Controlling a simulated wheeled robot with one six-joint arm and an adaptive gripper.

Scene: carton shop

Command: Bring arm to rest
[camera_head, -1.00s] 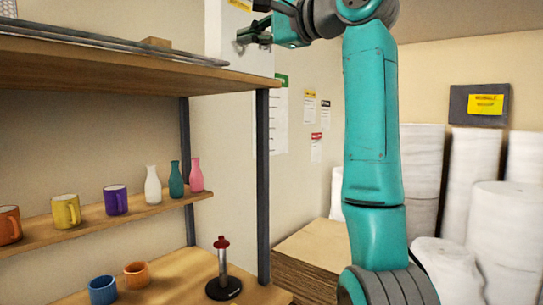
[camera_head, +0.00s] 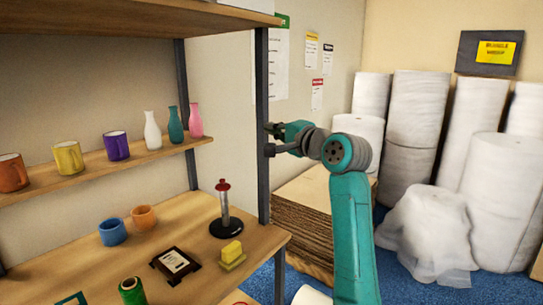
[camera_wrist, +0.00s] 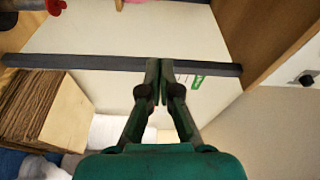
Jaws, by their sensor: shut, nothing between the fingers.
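My gripper (camera_head: 268,139) is at the right end of the shelf unit, close to its dark front post (camera_head: 262,190). In the wrist view my gripper (camera_wrist: 160,66) is shut, its two fingertips together with nothing between them. The dark post (camera_wrist: 70,62) crosses that view just beyond the fingertips; I cannot tell whether they touch it. My teal arm (camera_head: 352,235) rises from the bottom of the head view and bends left at the elbow.
The shelf (camera_head: 90,171) holds mugs and small vases. The lower board (camera_head: 200,225) carries cups, a red-topped stand (camera_head: 225,212), a yellow block (camera_head: 232,252) and a green spool (camera_head: 132,290). Stacked cardboard (camera_head: 302,215) and white rolls (camera_head: 415,120) stand behind my arm.

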